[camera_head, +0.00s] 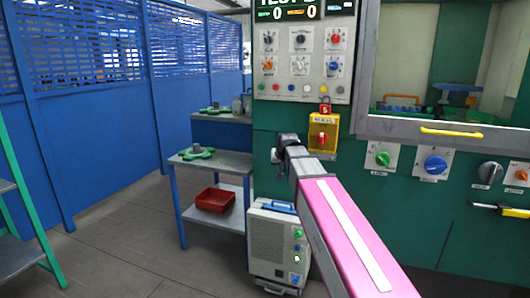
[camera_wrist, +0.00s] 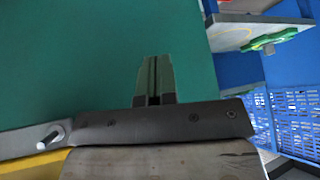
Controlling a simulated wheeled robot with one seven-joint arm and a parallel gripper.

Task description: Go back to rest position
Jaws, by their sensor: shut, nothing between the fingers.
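My gripper (camera_wrist: 154,62) shows in the wrist view with its two fingers together and nothing between them. It is in front of a plain green panel (camera_wrist: 60,60). In the head view my pink arm reaches forward from the lower right, and my gripper (camera_head: 280,155) is at its far end, in front of the green cabinet face (camera_head: 262,180). The gripper is left of and a little below the yellow switch box (camera_head: 323,132). I cannot tell how far it is from the panel. No amber bottle can be made out.
A grey shelf stand (camera_head: 215,165) with green parts and a red bin (camera_head: 215,199) stands left of the gripper. A white unit (camera_head: 272,245) stands on the floor below. A window with a yellow handle (camera_head: 450,132) is at right. Open floor (camera_head: 130,235) lies at left.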

